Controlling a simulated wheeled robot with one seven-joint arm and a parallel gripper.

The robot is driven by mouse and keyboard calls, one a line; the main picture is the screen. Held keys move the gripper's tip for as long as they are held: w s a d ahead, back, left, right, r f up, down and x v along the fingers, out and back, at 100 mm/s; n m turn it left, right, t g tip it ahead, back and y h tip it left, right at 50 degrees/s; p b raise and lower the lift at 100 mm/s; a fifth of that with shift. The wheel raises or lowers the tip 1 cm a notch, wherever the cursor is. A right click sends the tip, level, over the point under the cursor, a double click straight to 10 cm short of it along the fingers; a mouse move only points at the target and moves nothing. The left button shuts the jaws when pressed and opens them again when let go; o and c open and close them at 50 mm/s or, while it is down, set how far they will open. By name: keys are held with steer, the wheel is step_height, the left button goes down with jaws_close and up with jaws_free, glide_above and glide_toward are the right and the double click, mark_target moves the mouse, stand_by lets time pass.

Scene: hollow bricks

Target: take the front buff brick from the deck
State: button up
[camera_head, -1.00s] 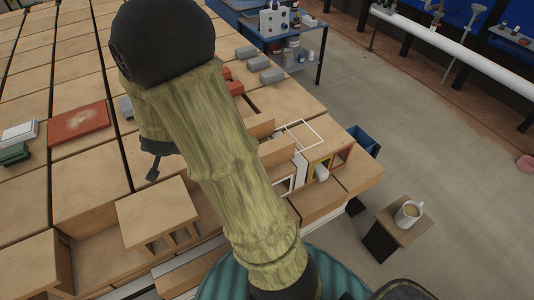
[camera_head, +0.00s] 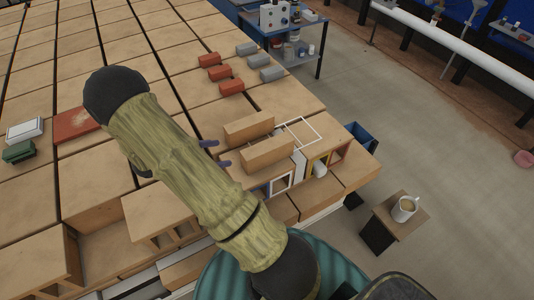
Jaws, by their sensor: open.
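Two long buff bricks lie side by side on the wooden deck (camera_head: 285,97). The front buff brick (camera_head: 268,153) is the nearer one, and the back buff brick (camera_head: 248,127) lies just behind it. My gripper (camera_head: 215,153) shows only as two purple fingertips poking out past my arm, just left of the bricks' left ends. The fingertips are apart with nothing visible between them. The rest of the gripper is hidden behind my arm. Whether a fingertip touches a brick cannot be told.
A white square outline (camera_head: 300,133) is right of the bricks. Several red bricks (camera_head: 218,73) and grey bricks (camera_head: 259,60) lie farther back. Coloured open frames (camera_head: 319,166) stand at the deck's front edge. A mug (camera_head: 404,208) stands on a small stand at right.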

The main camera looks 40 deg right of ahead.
steer(key=p, duration=0.4)
glide_toward(267, 146)
steer(key=x, duration=0.3)
steer(key=shift+s+d, duration=0.1)
steer(key=shift+a, duration=0.4)
steer(key=shift+d+p, duration=0.4)
steer(key=shift+d, duration=0.05)
steer(key=p+x, duration=0.2)
steer(key=x, duration=0.2)
steer(key=shift+d, duration=0.15)
steer(key=shift+d+f, duration=0.15)
steer(key=shift+f, duration=0.1)
steer(key=c, duration=1.5)
